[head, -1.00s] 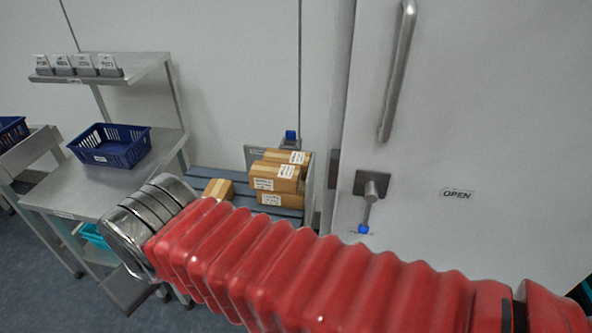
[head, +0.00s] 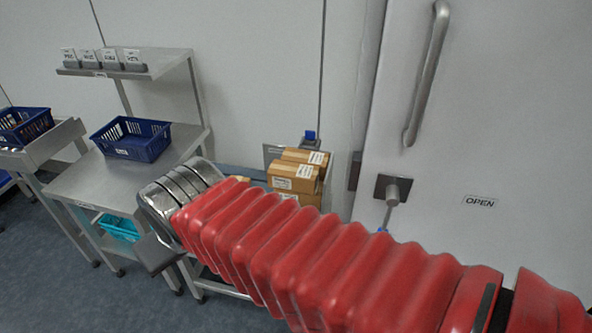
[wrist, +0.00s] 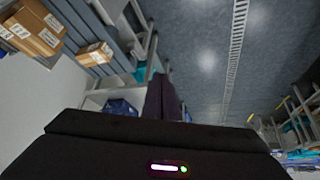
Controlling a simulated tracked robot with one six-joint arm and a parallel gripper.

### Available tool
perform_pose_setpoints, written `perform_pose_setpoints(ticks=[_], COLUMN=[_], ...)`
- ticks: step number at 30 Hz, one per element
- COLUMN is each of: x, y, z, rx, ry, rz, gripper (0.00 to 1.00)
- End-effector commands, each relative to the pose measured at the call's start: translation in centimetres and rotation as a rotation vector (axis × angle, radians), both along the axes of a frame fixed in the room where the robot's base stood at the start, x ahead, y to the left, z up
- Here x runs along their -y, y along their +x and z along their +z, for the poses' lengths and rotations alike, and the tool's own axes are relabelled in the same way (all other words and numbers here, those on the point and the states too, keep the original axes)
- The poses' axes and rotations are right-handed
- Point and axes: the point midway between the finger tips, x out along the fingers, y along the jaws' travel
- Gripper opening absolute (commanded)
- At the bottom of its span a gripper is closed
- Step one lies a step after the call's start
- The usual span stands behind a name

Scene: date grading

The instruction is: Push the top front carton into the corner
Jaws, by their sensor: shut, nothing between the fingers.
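Brown cartons with white labels are stacked against the wall in the head view. The top front carton (head: 291,177) lies in front of another top carton (head: 302,155). A lower carton (head: 311,199) shows beneath, partly hidden by my red arm. A single carton (wrist: 96,54) lies apart on the slats in the wrist view; my arm hides nearly all of it in the head view. The stack also shows at the upper left of the wrist view (wrist: 37,29). My gripper (wrist: 163,90) is shut and empty, apart from the cartons. In the head view it is at the lower left (head: 154,255).
Grey-blue slats (wrist: 76,27) bear the cartons. A steel table (head: 92,180) with a blue basket (head: 130,139) stands left of them. A door with a long handle (head: 425,80) is at the right. Open floor (head: 60,265) lies at the lower left.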

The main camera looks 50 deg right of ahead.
Motion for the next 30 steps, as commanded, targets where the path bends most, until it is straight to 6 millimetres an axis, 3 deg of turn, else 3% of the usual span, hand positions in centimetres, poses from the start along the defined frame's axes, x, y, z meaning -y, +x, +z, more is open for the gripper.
perform_pose_setpoints(ticks=[6, 15, 24, 30], x=[5.0, 13.0, 21.6, 27.6], y=[5.3, 11.1, 14.7, 15.7], z=[-1.3, -3.7, -7.3, -10.1], rx=[0.065, 0.162, 0.255, 0.318], ry=[-0.037, -0.092, -0.137, -0.171], rz=[-0.098, -0.212, -0.305, -0.366], gripper=[0.0, 0.0, 0.0, 0.0])
